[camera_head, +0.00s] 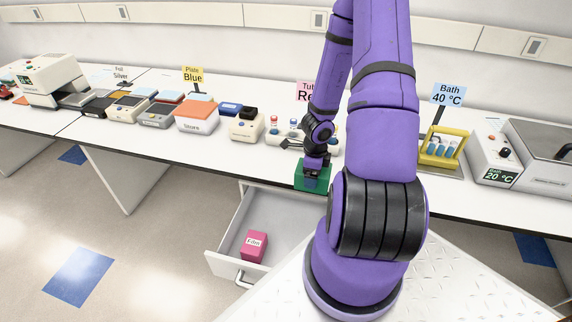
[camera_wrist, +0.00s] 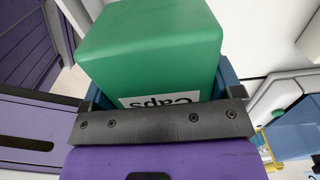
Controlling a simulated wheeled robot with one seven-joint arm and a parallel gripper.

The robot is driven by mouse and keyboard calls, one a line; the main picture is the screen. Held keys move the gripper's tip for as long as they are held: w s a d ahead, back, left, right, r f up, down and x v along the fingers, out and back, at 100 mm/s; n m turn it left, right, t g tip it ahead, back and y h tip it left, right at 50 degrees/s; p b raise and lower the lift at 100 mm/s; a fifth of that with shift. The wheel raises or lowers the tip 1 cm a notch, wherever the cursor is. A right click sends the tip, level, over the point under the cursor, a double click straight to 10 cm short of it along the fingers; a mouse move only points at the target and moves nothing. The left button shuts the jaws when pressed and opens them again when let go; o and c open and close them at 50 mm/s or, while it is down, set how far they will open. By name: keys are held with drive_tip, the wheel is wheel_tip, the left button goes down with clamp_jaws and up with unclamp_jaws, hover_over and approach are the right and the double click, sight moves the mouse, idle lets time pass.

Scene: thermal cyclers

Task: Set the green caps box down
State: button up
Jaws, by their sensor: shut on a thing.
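The green caps box (camera_head: 311,180) is held in my gripper (camera_head: 314,165) near the front edge of the white bench, beside the open drawer. I cannot tell from the head view whether its underside touches the bench. In the wrist view the green caps box (camera_wrist: 150,50) fills the upper middle, with its "Caps" label partly hidden behind the dark bar of my gripper (camera_wrist: 160,105). The blue fingers show on both sides of the box, shut on it.
An open drawer (camera_head: 226,237) below the bench holds a pink box (camera_head: 254,246). Behind the gripper are a tube rack and a pink sign (camera_head: 305,92). A yellow rack (camera_head: 443,147) in a bath stands to the right. Clear bench (camera_head: 255,158) lies left of the box.

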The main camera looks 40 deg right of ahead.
drive_tip(key=w, duration=0.5)
drive_tip(key=w+d+f, duration=0.1)
drive_tip(key=w, duration=0.4)
drive_tip(key=w+d, duration=0.1)
drive_tip(key=w, duration=0.3)
drive_tip(key=shift+w+d+f, duration=0.2)
drive_tip(key=shift+w, duration=0.2)
drive_tip(key=shift+f, duration=1.75)
drive_tip(key=o, duration=0.8)
drive_tip(key=shift+f, duration=0.15)
